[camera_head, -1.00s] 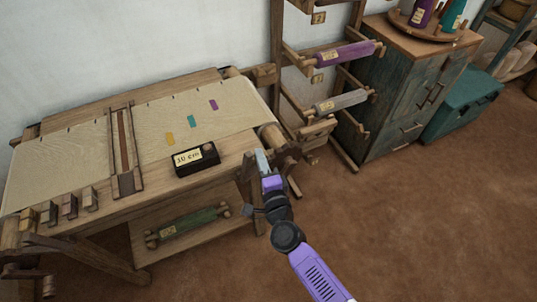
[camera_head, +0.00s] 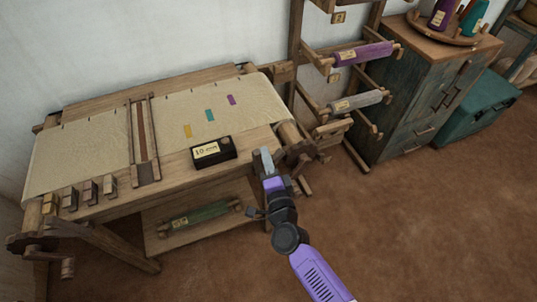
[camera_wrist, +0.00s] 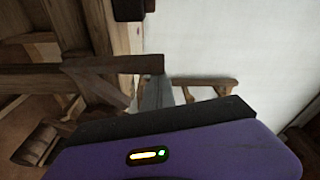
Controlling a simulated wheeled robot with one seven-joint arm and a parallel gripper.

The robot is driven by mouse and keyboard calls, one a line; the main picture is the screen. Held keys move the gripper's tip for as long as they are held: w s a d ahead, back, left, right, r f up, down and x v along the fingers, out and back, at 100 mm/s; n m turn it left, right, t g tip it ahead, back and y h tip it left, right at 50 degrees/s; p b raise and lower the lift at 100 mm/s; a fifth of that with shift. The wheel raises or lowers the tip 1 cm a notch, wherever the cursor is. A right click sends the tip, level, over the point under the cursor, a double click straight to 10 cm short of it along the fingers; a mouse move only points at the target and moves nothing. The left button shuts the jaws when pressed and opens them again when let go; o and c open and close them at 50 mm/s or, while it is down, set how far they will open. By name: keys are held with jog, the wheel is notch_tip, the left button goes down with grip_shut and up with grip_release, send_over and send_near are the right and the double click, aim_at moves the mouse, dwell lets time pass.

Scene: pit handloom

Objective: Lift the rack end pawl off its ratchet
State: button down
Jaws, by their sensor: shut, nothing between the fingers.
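My gripper (camera_head: 266,160) is shut and empty, with its grey fingers pointing up beside the loom's right front corner. In the head view it appears just left of the spoked wooden end of the cloth roller (camera_head: 303,156). I cannot make out the pawl or the ratchet teeth as separate parts there. In the wrist view the grey fingertips (camera_wrist: 156,92) show beyond the purple gripper body, close to the end of a dark wooden bar (camera_wrist: 110,64). I cannot tell whether they touch it.
A black box with a paper label (camera_head: 213,152) sits on the loom's front beam. A rack with a purple roll (camera_head: 362,54) and a grey roll (camera_head: 358,101) stands right of the loom, beside a teal cabinet (camera_head: 420,100). The brown floor at front right is clear.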

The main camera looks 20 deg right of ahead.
jog(key=a+f+n+t+y+p, duration=0.1)
jog(key=a+n, duration=0.7)
jog(key=shift+a+f+n, duration=0.3)
jog(key=shift+f+n, duration=0.1)
jog(key=shift+a+f, duration=0.1)
notch_tip(320, 180, up, 4)
jog(key=d+f+p, duration=0.1)
jog(key=d+p, duration=0.1)
jog(key=d, duration=0.1)
jog(key=s+a+b, duration=0.1)
jog(key=s, duration=0.8)
jog(key=shift+f, duration=0.3)
